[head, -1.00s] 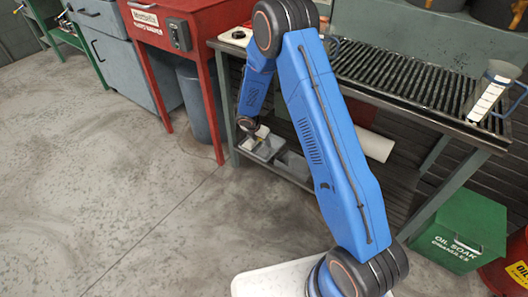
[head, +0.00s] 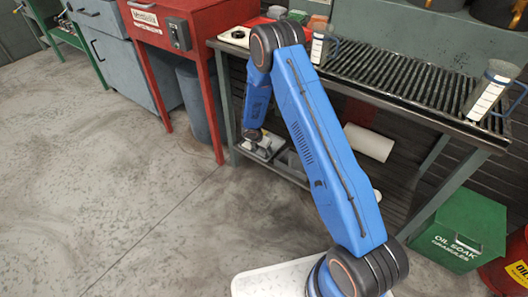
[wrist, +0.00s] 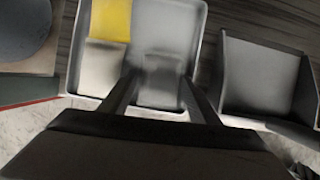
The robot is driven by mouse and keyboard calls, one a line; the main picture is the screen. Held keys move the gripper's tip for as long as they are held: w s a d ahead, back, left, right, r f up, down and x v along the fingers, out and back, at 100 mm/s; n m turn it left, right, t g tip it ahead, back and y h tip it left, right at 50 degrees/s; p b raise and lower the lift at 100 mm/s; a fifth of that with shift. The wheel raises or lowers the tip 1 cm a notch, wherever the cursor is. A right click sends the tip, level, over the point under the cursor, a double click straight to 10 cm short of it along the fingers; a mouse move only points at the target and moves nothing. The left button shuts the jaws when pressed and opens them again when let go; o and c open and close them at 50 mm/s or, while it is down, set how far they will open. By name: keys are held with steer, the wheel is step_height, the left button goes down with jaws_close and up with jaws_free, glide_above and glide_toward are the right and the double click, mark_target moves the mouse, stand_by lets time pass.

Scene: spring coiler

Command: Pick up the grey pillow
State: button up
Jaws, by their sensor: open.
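My gripper (wrist: 158,80) is open over a light grey bin (wrist: 69,75) in the wrist view. A grey, soft-looking piece (wrist: 160,95), which looks like the grey pillow, lies in the bin between my two fingers. Its edges are blurred, and I cannot tell whether the fingers touch it. A yellow piece (wrist: 110,18) and a pale beige piece (wrist: 103,62) lie on the bin's left side. In the head view my gripper (head: 254,136) is down at the bin (head: 268,153) on the bench's lower shelf, and the pillow cannot be made out.
A second, darker bin (wrist: 262,78) stands close on the right. A white roll (head: 369,142) lies on the shelf right of the bins. The slatted bench top (head: 420,90) is above the shelf. A grey can (head: 198,100) stands left of the bench; the floor in front is clear.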

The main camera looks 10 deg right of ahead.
steer(key=c, duration=0.8)
